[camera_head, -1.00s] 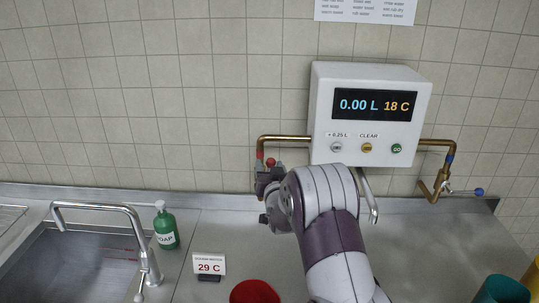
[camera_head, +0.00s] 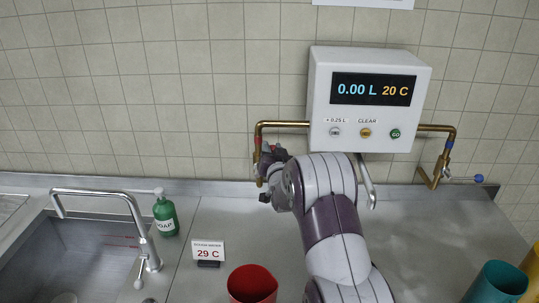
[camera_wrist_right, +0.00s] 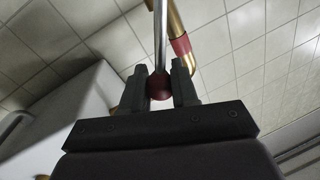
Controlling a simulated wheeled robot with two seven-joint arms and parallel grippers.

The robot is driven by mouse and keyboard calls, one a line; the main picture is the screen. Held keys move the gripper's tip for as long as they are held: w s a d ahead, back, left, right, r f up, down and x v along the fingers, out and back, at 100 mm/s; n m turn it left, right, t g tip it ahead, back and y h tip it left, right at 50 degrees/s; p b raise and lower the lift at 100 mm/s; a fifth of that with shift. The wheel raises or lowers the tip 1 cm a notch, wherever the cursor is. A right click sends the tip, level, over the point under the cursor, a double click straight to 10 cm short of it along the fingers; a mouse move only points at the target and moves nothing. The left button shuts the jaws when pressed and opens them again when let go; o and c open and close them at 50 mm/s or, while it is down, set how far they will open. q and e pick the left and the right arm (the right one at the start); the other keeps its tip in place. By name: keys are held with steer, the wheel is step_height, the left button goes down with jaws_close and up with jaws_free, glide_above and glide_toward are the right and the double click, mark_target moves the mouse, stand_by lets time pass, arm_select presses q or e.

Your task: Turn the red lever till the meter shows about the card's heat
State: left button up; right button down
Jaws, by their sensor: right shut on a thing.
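The white meter box (camera_head: 366,103) on the wall reads 0.00 L and 20 C. The card (camera_head: 208,252) on the counter reads 29 C. My right gripper (camera_head: 268,160) is at the left brass pipe, below the box's left side. In the right wrist view, my right gripper (camera_wrist_right: 160,84) is shut on the red knob of the red lever (camera_wrist_right: 160,89), whose thin metal rod (camera_wrist_right: 160,35) runs up between the fingers. In the head view my wrist and gripper largely hide the lever. My left gripper is not in view.
A blue-tipped lever (camera_head: 478,178) sits by the right brass pipe (camera_head: 440,165). A spout (camera_head: 367,184) hangs below the box. A sink tap (camera_head: 140,230), green soap bottle (camera_head: 165,216), red cup (camera_head: 252,284) and teal cup (camera_head: 497,283) stand around my right arm.

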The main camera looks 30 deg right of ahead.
arm_select(q)
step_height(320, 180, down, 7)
steer(key=b, duration=0.5)
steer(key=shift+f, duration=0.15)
arm_select(e)
steer(key=d+m, duration=0.1)
steer(key=s+d+f+m, duration=0.1)
steer(key=m, duration=0.1)
steer(key=shift+s+f+m+h, duration=0.1)
steer(key=shift+f+m+h, duration=0.2)
steer(key=c, duration=0.9)
jaws_free()
steer(key=shift+s+d, duration=0.1)
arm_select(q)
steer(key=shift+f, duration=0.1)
arm_select(e)
steer(key=shift+f, duration=0.1)
arm_select(q)
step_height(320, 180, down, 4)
steer(key=b, duration=0.4)
steer(key=shift+b, duration=0.35)
arm_select(e)
steer(key=v, duration=1.2)
steer(key=shift+s+f, duration=0.15)
steer(key=shift+s, duration=0.2)
